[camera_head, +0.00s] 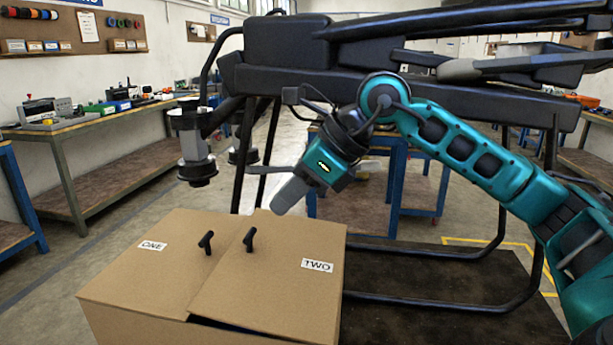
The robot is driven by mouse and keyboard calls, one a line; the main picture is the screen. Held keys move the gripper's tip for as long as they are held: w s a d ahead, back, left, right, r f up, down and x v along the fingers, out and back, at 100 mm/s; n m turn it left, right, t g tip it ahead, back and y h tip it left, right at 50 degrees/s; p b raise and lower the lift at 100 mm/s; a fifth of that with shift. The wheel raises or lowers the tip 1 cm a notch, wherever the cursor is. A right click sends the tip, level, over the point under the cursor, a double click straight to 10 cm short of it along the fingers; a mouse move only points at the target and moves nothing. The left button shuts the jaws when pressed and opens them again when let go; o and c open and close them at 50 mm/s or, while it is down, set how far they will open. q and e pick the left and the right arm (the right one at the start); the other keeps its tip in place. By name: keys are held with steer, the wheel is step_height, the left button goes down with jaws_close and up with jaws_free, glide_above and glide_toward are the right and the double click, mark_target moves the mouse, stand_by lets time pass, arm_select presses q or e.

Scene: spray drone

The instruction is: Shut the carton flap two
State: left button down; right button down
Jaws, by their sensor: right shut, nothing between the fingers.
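The cardboard carton (135,322) stands at the lower left. Flap one (150,270), labelled ONE, lies across the left of its top. Flap two (270,285), labelled TWO, lies across the right, almost level, with a dark gap under its near edge. Each flap has a small black handle; flap two's handle (249,239) is close to the middle seam. My right gripper (284,203) is shut and empty, pointing down just above the far part of flap two; whether it touches is unclear. My left gripper is not in view.
The big dark drone frame (400,70) stands behind the carton, its arms and legs close around my right arm. A dark platform (430,300) lies right of the carton. Workbenches (100,115) line the left wall. A blue-legged bench (400,190) stands behind.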

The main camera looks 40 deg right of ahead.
mark_target(252, 234)
steer(key=x, duration=0.6)
steer(key=shift+w, duration=0.1)
steer(key=shift+f, duration=0.1)
